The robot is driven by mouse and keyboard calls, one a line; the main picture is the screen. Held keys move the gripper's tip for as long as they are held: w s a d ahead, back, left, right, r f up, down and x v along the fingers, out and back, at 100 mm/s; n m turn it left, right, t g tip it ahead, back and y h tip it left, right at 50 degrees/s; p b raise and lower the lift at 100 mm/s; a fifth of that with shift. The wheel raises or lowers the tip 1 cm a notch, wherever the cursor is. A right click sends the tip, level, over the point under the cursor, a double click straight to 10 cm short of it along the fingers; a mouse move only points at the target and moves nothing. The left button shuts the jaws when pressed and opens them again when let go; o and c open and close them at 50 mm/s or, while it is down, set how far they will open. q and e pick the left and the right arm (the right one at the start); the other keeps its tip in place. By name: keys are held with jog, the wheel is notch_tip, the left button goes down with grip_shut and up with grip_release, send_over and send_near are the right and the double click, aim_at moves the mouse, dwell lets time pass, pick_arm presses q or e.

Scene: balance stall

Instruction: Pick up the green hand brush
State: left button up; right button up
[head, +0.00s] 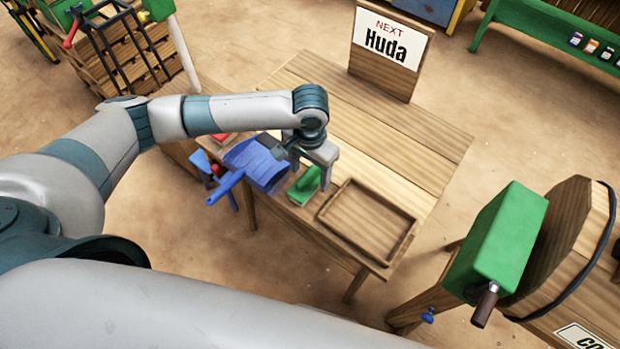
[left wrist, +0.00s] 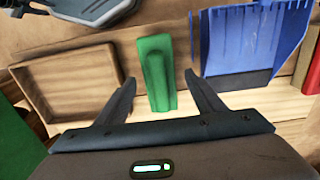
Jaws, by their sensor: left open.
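The green hand brush (head: 305,185) lies on the wooden table between the blue dustpan and the wooden tray. In the left wrist view the brush (left wrist: 156,75) shows upright in the picture, between the two fingers. My left gripper (head: 312,180) is open above the brush, with a finger to each side of it in the picture. The left wrist view shows the same open gripper (left wrist: 160,88) with nothing held. I cannot tell how far the fingertips are above the table. The brush's underside is hidden. My right gripper is not in view.
The blue dustpan (head: 262,163) lies left of the brush, its handle past the table edge. The empty wooden tray (head: 343,239) is close on the right. A sign (head: 388,45) stands at the back of the table (head: 425,145). A red thing (head: 224,138) lies beyond the dustpan.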

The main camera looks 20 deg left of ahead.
pick_arm(q)
jog(key=shift+f, duration=0.3)
jog(key=c, duration=1.3)
jog(key=shift+o, duration=0.2)
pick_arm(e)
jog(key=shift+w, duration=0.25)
pick_arm(q)
jog(key=shift+r, duration=0.1)
